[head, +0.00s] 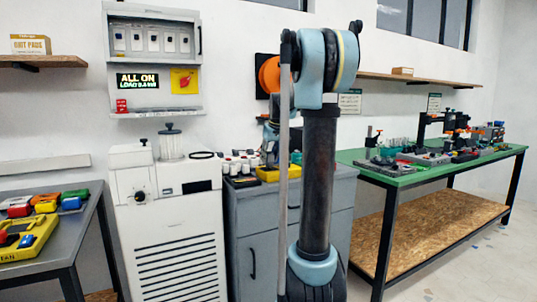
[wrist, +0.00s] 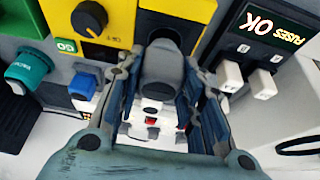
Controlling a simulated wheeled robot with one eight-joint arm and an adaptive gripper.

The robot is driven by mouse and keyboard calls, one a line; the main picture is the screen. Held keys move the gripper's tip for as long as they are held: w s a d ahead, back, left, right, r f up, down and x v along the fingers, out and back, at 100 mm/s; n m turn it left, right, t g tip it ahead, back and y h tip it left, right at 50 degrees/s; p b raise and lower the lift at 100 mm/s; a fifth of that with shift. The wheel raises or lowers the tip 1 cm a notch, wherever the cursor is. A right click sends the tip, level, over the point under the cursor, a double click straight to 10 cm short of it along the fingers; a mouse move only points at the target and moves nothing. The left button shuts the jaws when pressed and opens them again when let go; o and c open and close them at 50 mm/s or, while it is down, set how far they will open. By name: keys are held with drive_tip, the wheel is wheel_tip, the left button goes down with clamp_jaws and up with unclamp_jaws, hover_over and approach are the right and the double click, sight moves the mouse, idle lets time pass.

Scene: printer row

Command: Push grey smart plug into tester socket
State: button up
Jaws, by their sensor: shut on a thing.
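In the wrist view my gripper (wrist: 164,68) is shut, its two fingers on either side of a rounded grey body, which looks like the grey smart plug (wrist: 164,62). A white part with a small red patch shows between the fingers, nearer the wrist. The plug's far end is at the edge of a yellow and black panel (wrist: 120,28), likely the tester. The socket is hidden, and I cannot tell whether the plug touches it. In the head view a yellow box (head: 280,174) sits on the grey cabinet; my arm hides the gripper.
Around the panel in the wrist view are a black knob (wrist: 89,18), a green GO label (wrist: 66,46), a blue part (wrist: 83,86) and a teal knob (wrist: 27,68). White fuse parts (wrist: 230,76) stand close on the right, by a FUSES OK display (wrist: 268,24).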

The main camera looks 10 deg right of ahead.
drive_tip(key=shift+f, duration=0.85)
drive_tip(key=shift+f, duration=0.55)
idle(1.8)
drive_tip(key=o, duration=1.1)
drive_tip(key=shift+c, duration=0.2)
drive_tip(key=shift+r, duration=0.15)
drive_tip(key=v, duration=1.1)
drive_tip(key=shift+s+r, duration=0.2)
drive_tip(key=shift+r, duration=0.1)
drive_tip(key=s+f+m, duration=0.1)
drive_tip(key=s+f, duration=0.9)
drive_tip(key=s, duration=0.3)
drive_tip(key=s+a+f+m+g+h, duration=0.1)
drive_tip(key=s+f, duration=0.9)
drive_tip(key=s, duration=0.3)
drive_tip(key=s+f+m+g, duration=0.1)
drive_tip(key=s+f, duration=1)
drive_tip(key=s, duration=0.2)
drive_tip(key=shift+s+a, duration=0.15)
drive_tip(key=shift+s, duration=0.15)
